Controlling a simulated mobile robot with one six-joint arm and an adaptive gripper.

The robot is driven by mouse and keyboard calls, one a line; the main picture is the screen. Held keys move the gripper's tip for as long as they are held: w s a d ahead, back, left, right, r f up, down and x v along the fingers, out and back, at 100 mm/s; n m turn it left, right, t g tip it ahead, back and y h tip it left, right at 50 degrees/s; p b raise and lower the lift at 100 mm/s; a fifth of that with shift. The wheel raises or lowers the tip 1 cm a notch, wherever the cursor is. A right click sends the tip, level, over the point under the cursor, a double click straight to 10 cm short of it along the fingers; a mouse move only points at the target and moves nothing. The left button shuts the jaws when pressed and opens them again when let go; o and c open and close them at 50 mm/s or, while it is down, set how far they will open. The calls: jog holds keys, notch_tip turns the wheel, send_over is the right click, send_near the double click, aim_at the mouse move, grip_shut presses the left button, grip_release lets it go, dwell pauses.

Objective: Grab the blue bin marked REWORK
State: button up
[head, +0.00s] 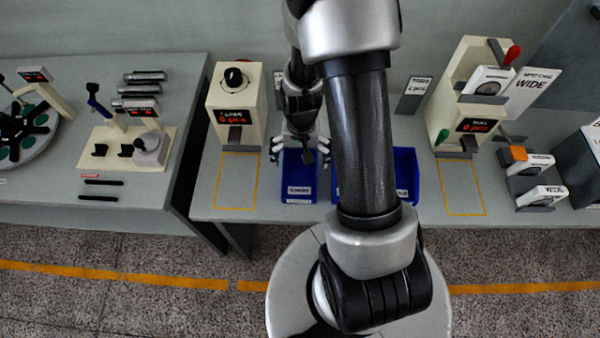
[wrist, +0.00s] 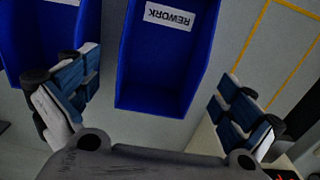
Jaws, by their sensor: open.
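The blue REWORK bin (wrist: 165,65) is in the upper middle of the wrist view, with its white label reading upside down. In the head view the left blue bin (head: 299,187) stands on the bench below my gripper (head: 300,152); its label is too small to read there. My gripper (wrist: 160,100) is open and empty, its padded fingers spread to either side of the near end of the bin in the wrist view. No contact shows, and I cannot tell the height gap.
A cream machine with a black knob (head: 236,105) stands left of the REWORK bin. Another cream machine (head: 462,95) stands at the right.

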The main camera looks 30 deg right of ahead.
jog(key=b, duration=0.2)
send_over(300, 175)
notch_tip(300, 175, down, 5)
jog(key=shift+f, duration=0.1)
jog(key=shift+c, duration=0.6)
jog(key=c, duration=0.9)
jog(key=shift+r, duration=0.2)
